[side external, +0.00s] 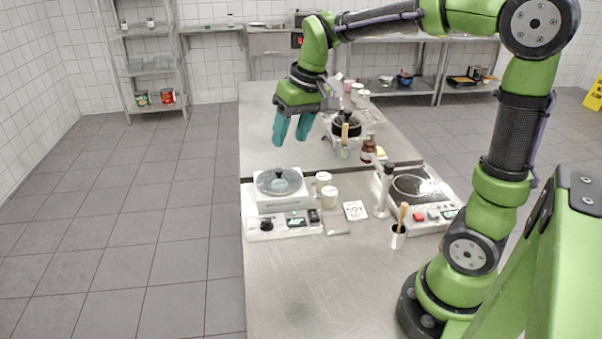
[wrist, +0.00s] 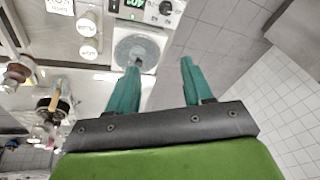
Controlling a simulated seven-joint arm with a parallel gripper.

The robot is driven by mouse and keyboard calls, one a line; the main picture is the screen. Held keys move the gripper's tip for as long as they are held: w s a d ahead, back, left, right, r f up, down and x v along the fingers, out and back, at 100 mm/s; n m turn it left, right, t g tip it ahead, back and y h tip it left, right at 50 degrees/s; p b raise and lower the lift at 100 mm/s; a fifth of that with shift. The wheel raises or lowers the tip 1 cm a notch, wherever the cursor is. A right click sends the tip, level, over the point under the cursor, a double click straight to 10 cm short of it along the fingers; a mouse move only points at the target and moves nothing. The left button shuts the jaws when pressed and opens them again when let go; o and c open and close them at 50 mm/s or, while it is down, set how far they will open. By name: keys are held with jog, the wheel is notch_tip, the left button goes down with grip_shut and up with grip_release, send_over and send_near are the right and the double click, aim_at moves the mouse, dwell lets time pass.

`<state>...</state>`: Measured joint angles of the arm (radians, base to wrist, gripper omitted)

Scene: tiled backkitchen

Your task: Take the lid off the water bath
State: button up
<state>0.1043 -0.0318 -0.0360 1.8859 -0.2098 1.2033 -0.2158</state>
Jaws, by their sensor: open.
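The water bath (side external: 283,203) is a white box on a base with dials and a green display, at the near left of the steel table in the side view. Its round grey lid (side external: 265,183) lies on top, with a dark knob (side external: 281,184) in the middle. In the wrist view the lid (wrist: 131,47) shows at the top, its lower part partly hidden by the left finger. My gripper (side external: 291,141) has teal fingers, spread apart with nothing between them. It hangs above and behind the bath, clear of the lid. In the wrist view its fingertips (wrist: 160,65) are also apart.
Two white-lidded jars (side external: 329,196) stand right of the bath. A hotplate device (side external: 418,190), a brown bottle (side external: 368,150) and a dark round pot (side external: 347,124) stand farther right or back. A white cup with a wooden-handled tool (side external: 398,238) is nearer. The front left tabletop is clear.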

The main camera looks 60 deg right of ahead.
jog(key=w+d+f+n+g, duration=0.2)
jog(key=w+d+g, duration=0.1)
jog(key=w+d, duration=0.55)
jog(key=n, duration=0.1)
send_over(279, 170)
jog(key=shift+h, duration=0.4)
jog(key=f, duration=0.8)
jog(key=shift+a+f, duration=0.3)
jog(key=shift+d+f, duration=0.15)
jog(key=shift+f, duration=1.25)
jog(key=shift+d+f, duration=0.15)
jog(key=shift+f, duration=1.2)
grip_shut()
